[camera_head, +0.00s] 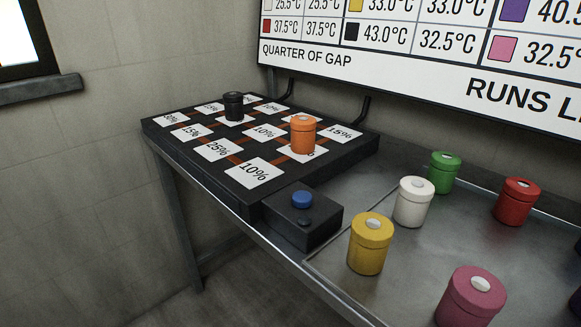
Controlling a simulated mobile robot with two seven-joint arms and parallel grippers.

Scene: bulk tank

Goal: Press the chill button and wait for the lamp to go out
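A small dark box (318,232) stands at the front edge of the metal bench, against the right front corner of the black board. On its top is a blue round button (302,199). Beside the button, nearer the front, is a small dark round piece (305,222) that looks unlit; it may be the lamp. No lettering on the box is readable. Neither of my grippers shows in the head view.
A black board (227,185) with percentage labels holds a black canister (233,106) and an orange canister (303,135). Yellow (369,250), white (411,207), green (444,178), red (517,207) and pink (466,304) canisters stand on the metal tray. A temperature chart (400,62) hangs behind.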

